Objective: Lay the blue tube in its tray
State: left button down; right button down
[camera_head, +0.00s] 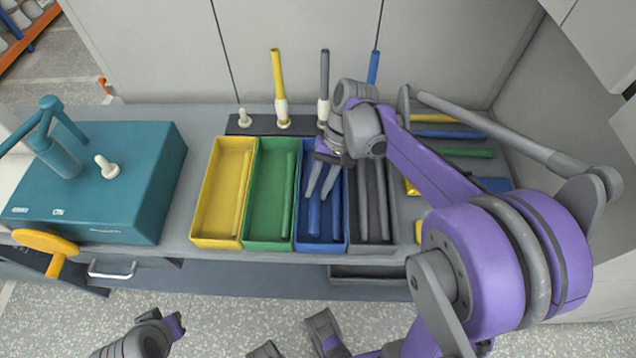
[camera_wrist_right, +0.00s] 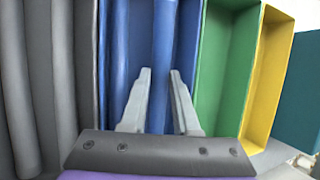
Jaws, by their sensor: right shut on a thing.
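The blue tray (camera_head: 344,238) is the third of a row of trays on the bench, and it also shows in the right wrist view (camera_wrist_right: 190,45). My right gripper (camera_head: 322,190) reaches down into it. Its fingers (camera_wrist_right: 160,75) are shut on a blue tube (camera_wrist_right: 163,45), which lies lengthwise in the tray. In the head view a blue tube (camera_head: 314,215) shows below the fingers, partly hidden by them. Another blue length (camera_wrist_right: 116,50) runs beside it in the wrist view. My left wrist (camera_head: 150,337) is at the bottom left; its fingers cannot be made out.
Yellow (camera_head: 215,205), green (camera_head: 262,205) and grey (camera_head: 385,230) trays flank the blue one. Behind stand upright yellow (camera_head: 278,75), grey (camera_head: 324,72) and blue (camera_head: 373,67) tubes and a bare white peg (camera_head: 243,115). A teal machine (camera_head: 130,190) is at left.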

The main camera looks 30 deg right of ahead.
jog(key=shift+f, duration=0.3)
jog(key=c, duration=0.6)
grip_release()
jog(key=p+v, duration=0.6)
jog(key=v, duration=1.3)
jog(key=shift+d+f+p, duration=0.1)
jog(key=shift+p, duration=0.2)
jog(key=shift+s+f, duration=0.1)
